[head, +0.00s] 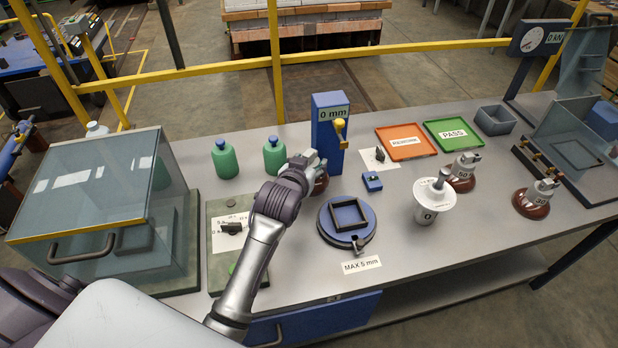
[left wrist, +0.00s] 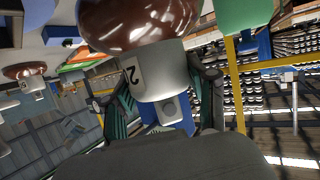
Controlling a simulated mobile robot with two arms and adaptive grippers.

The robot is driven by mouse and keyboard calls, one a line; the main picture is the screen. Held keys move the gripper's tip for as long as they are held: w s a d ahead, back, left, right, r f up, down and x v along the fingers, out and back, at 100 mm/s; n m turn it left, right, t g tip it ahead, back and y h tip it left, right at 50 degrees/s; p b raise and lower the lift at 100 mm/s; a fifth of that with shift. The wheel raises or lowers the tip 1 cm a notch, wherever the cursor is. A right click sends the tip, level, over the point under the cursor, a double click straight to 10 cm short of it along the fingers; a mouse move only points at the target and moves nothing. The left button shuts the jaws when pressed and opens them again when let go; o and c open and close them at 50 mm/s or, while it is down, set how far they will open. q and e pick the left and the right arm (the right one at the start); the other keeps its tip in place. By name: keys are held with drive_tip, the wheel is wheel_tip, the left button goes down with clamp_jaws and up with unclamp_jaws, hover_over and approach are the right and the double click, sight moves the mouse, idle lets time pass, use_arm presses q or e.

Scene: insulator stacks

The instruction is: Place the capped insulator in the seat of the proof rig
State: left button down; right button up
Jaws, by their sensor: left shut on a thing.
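My left gripper (head: 309,163) is shut on the grey cap of a brown insulator (head: 320,184), behind the blue round turntable. In the left wrist view my left gripper (left wrist: 163,100) has a finger on each side of the cap, which bears a partly visible number starting with 2; the glossy brown shell (left wrist: 140,18) fills the top. Whether the insulator touches the table is hidden. At the right, a rig with a kN dial (head: 531,40) has a clear guard and a grey bed (head: 577,152), seemingly the proof rig; its seat is not clear. My right gripper is not in view.
Brown insulators marked 50 (head: 462,178) and 30 (head: 533,204) and a white disc piece (head: 435,193) stand at the right. A blue gauge post (head: 328,140), green bottles (head: 224,160), orange tray (head: 405,154) and green PASS tray (head: 453,146) are nearby. A clear-walled box (head: 150,225) fills the left.

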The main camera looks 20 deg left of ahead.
use_arm(q)
drive_tip(key=shift+f, duration=2.45)
drive_tip(key=shift+f, duration=0.1)
drive_tip(key=c, duration=0.6)
unclamp_jaws()
drive_tip(key=shift+f, duration=0.2)
drive_tip(key=shift+c, duration=0.2)
drive_tip(key=o, duration=0.3)
drive_tip(key=shift+r, duration=0.1)
